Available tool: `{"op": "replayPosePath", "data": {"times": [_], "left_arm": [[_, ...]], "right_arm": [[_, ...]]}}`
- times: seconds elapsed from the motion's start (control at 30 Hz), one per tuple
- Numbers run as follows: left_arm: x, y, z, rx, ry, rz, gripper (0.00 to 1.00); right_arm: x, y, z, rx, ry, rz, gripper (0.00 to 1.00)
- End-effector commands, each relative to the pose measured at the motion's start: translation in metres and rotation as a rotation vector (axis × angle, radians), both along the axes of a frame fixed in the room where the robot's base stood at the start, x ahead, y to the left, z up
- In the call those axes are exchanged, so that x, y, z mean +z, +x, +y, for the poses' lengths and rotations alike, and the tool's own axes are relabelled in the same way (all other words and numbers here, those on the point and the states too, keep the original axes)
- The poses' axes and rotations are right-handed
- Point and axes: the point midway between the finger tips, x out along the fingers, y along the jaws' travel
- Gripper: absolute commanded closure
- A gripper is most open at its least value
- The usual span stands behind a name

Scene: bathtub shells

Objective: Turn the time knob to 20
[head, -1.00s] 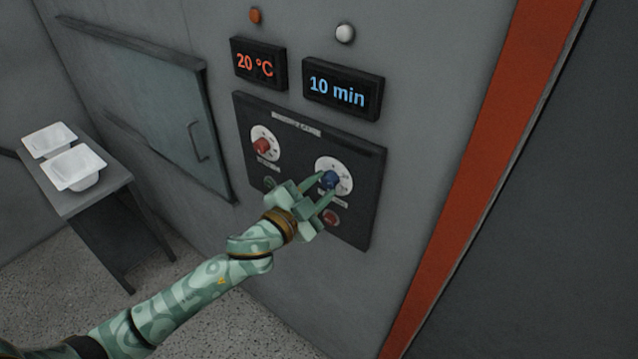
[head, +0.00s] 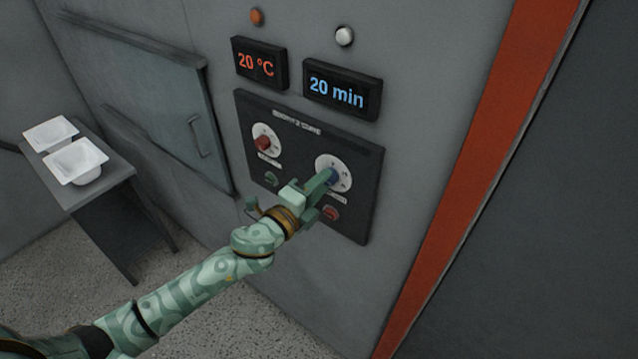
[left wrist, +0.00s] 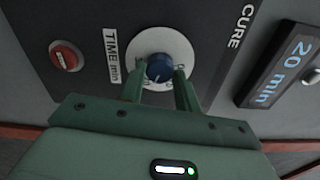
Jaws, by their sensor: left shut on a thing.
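The blue time knob (head: 333,176) sits on a white dial (head: 345,172) on the dark control panel. In the left wrist view the knob (left wrist: 160,68) shows beside the label "TIME min". My left gripper (head: 328,180) is at the knob, shut on it, with a finger on either side; its fingers also show in the left wrist view (left wrist: 160,85). The time display (head: 337,92) reads "20 min" in blue. My right gripper is not in view.
A red knob (head: 263,142) on a white dial is at the panel's left. The temperature display (head: 258,64) reads "20 °C". A red button (head: 331,213) and a green button (head: 271,179) are lower on the panel. White shells (head: 76,162) rest on a side table (head: 113,170).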

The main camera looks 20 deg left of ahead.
Motion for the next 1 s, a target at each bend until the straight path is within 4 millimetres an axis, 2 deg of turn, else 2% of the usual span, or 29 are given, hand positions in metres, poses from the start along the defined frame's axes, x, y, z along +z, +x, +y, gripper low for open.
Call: {"op": "replayPosePath", "data": {"times": [0.33,0.9,0.93,1.0], "left_arm": [[-0.0017,-0.0008,-0.0007,-0.002,0.137,-0.046,0.91],[-0.0024,-0.001,-0.0007,-0.002,0.163,-0.055,0.91],[-0.0024,-0.001,-0.0007,-0.002,0.162,-0.054,0.6],[-0.0021,-0.0008,-0.0006,-0.001,0.162,-0.055,0.46]], "right_arm": [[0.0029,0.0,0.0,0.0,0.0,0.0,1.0],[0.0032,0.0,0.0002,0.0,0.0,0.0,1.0],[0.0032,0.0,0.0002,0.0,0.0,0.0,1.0],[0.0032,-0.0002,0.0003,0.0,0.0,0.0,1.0]]}}
